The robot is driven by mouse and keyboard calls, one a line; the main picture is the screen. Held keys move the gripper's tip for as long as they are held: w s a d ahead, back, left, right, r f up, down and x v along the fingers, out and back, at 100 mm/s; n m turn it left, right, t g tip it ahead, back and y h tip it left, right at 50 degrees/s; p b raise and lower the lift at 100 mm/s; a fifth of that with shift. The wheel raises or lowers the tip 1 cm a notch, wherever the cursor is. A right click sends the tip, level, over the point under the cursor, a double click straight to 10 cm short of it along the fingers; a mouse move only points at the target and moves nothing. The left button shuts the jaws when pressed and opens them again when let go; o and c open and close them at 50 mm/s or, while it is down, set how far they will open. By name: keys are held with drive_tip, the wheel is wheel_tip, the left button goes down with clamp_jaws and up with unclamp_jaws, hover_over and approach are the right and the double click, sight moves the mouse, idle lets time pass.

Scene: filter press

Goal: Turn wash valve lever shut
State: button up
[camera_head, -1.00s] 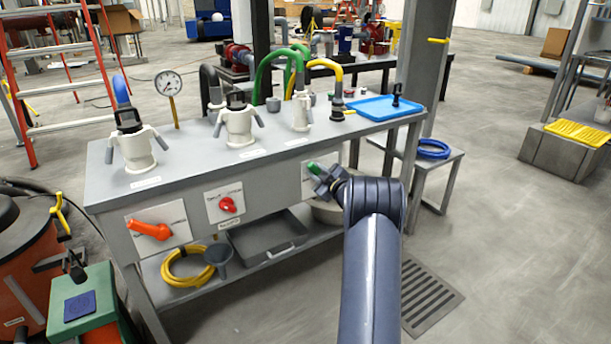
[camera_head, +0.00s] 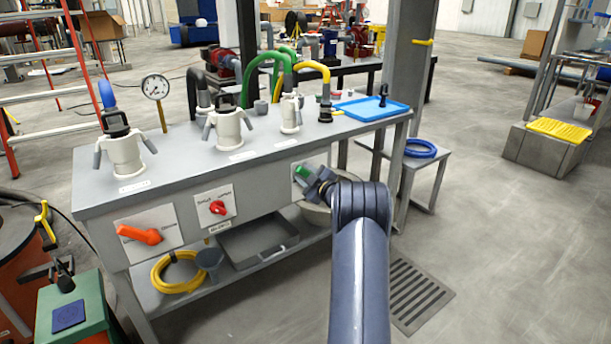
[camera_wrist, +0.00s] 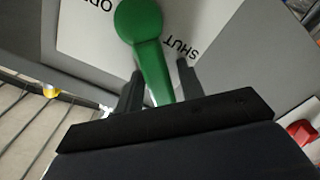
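The green lever (camera_head: 301,171) sits on a white plate (camera_head: 294,188) on the bench's front panel, at the right end. In the wrist view the lever (camera_wrist: 152,58) has a round hub, with its handle pointing down the picture. The plate (camera_wrist: 84,34) reads OPEN to the left of the hub and SHUT to the right of the handle. My gripper (camera_head: 316,184) is at the lever. In the wrist view my gripper (camera_wrist: 160,86) is open, with one finger on each side of the handle. I cannot tell whether either finger touches it. The handle's tip is hidden behind the gripper body.
An orange lever (camera_head: 140,235) and a red knob (camera_head: 217,208) are on the same panel, to the left. A grey tray (camera_head: 258,240) and a yellow hose (camera_head: 176,274) lie on the shelf below. A blue tray (camera_head: 371,109) is on the bench top.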

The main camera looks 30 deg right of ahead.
drive_tip(key=shift+o, duration=0.8)
drive_tip(key=shift+s, duration=0.55)
drive_tip(key=s+p, duration=0.2)
drive_tip(key=s, duration=0.7)
drive_tip(key=shift+s+d+p, duration=0.2)
drive_tip(key=shift+s+p, duration=0.15)
drive_tip(key=w+b, duration=0.2)
drive_tip(key=w, duration=0.7)
drive_tip(key=shift+w+a+f, duration=0.1)
drive_tip(key=shift+a, duration=0.05)
drive_tip(key=shift+w+b, duration=0.3)
drive_tip(key=shift+w, duration=0.55)
